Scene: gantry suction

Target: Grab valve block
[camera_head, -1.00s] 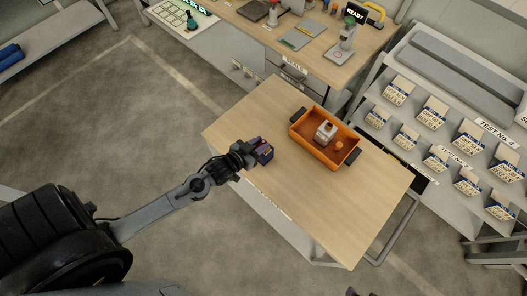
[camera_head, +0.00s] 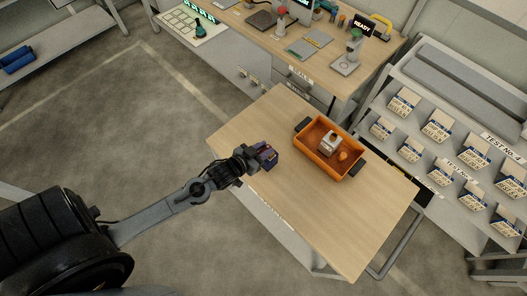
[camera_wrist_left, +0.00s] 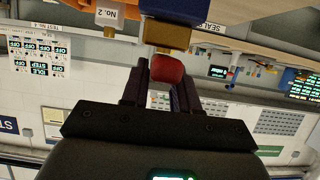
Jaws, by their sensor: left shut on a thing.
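In the left wrist view the blue body (camera_wrist_left: 165,34) has brass-coloured parts and a red knob (camera_wrist_left: 168,69). My left gripper (camera_head: 255,159) reaches it from the left. In the wrist view its dark fingers (camera_wrist_left: 160,90) are shut on the red knob. The head view is too small to show whether the block touches the table. My right gripper is not in view.
An orange tray (camera_head: 303,143) with dark handles stands on the table (camera_head: 330,218), holding a grey-white block (camera_head: 329,141) and a small orange piece (camera_head: 343,155). The table's front is clear. A workbench (camera_head: 310,68) stands behind and a rack with cartons (camera_head: 440,130) at right.

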